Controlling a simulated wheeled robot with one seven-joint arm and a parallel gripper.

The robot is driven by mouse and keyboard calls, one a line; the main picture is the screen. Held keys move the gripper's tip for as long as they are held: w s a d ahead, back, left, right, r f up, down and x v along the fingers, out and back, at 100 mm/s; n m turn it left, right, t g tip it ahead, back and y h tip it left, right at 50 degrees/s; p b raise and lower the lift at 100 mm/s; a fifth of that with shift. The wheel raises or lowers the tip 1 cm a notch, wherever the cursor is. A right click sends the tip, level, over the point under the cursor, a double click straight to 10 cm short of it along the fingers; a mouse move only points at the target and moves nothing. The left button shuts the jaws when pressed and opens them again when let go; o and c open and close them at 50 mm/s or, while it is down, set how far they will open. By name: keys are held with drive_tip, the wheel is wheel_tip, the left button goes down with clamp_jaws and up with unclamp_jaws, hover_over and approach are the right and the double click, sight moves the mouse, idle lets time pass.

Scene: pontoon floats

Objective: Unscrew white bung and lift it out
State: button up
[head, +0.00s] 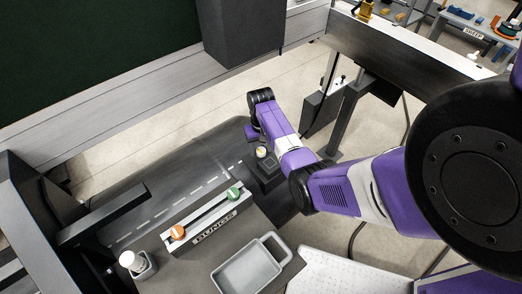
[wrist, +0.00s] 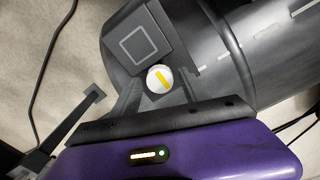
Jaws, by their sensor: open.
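The white bung (wrist: 159,78) has a yellow bar across its round top. In the wrist view it sits beside a dark square block on the dark grey float (wrist: 225,55). In the head view the bung (head: 262,152) shows small and pale on the float (head: 150,195), just left of my arm. My gripper (wrist: 160,88) is open, with dark grey fingers reaching toward either side of the bung. I cannot tell whether they touch it. In the head view my gripper (head: 251,132) is only partly visible and its fingertips are not clear.
A rack labelled BUNGS (head: 214,228) holds an orange bung (head: 178,232) and a green bung (head: 234,194). A grey tray (head: 250,268) lies to its right. A white-topped bottle (head: 131,261) stands at lower left. A dark post (head: 350,115) stands right of my arm.

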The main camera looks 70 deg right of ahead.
drive_tip(key=m+p, duration=0.1)
drive_tip(key=m, duration=0.4)
drive_tip(key=shift+r+m, duration=0.1)
drive_tip(key=shift+m, duration=0.2)
drive_tip(key=m+p, duration=0.1)
drive_tip(key=m, duration=0.9)
drive_tip(key=shift+p, duration=0.3)
drive_tip(key=m, duration=0.4)
clamp_jaws()
drive_tip(key=n, duration=0.4)
drive_tip(key=shift+p, duration=0.4)
drive_tip(key=n, duration=0.5)
drive_tip(key=shift+n, duration=1.4)
